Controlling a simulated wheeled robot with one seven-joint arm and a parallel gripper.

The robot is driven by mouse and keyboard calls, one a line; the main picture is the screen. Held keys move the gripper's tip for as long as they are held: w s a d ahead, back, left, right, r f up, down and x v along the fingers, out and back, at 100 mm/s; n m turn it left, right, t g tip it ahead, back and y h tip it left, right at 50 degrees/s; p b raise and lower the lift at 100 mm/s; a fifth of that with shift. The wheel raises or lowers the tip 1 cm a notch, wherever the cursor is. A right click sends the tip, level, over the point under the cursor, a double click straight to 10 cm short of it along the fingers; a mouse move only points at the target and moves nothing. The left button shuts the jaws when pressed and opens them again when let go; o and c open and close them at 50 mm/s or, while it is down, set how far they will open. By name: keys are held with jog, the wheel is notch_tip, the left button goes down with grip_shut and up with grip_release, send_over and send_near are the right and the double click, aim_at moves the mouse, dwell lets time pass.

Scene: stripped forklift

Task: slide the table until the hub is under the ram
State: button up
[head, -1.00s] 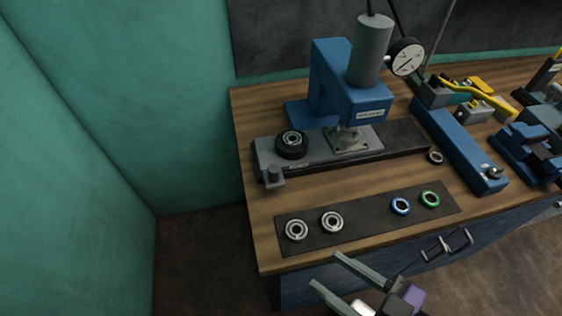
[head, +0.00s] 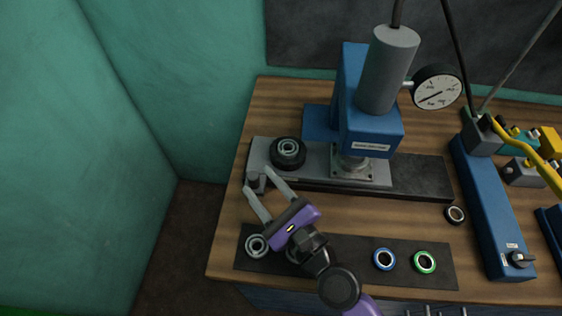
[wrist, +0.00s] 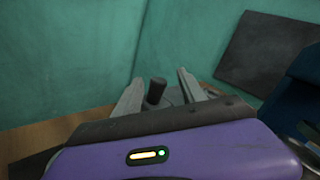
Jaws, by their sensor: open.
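The grey sliding table (head: 317,163) lies on a dark rail (head: 422,176) on the bench. The hub (head: 288,153), a black ring with a metal bearing in its middle, sits on the table's left part. It is left of the blue press (head: 372,135) and not under its ram. The press's grey cylinder (head: 388,70) stands above; the ram's lower end is mostly hidden by the blue head. A short grey knob (head: 255,181) stands at the table's front left corner. My gripper (head: 259,180) is open, its fingers on either side of the knob (wrist: 156,92); contact cannot be told.
A dark mat (head: 335,262) along the front edge holds bearings and a blue ring (head: 384,259) and green ring (head: 425,262). A green wall is at left.

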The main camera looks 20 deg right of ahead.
aim_at(250, 174)
jog(key=m, duration=0.1)
jog(key=f+m, duration=0.1)
jog(key=shift+s+d+f+m, duration=0.15)
jog(key=shift+d+m, duration=0.15)
jog(key=shift+s+d+f+m+g+y, duration=0.15)
jog(key=shift+m+g+y, duration=0.15)
jog(key=shift+m, duration=0.5)
jog(key=shift+a+m, duration=0.2)
jog(key=shift+m, duration=0.4)
jog(key=shift+p+x, duration=0.8)
jog(key=shift+x, duration=3.15)
grip_shut()
jog(key=shift+d, duration=0.1)
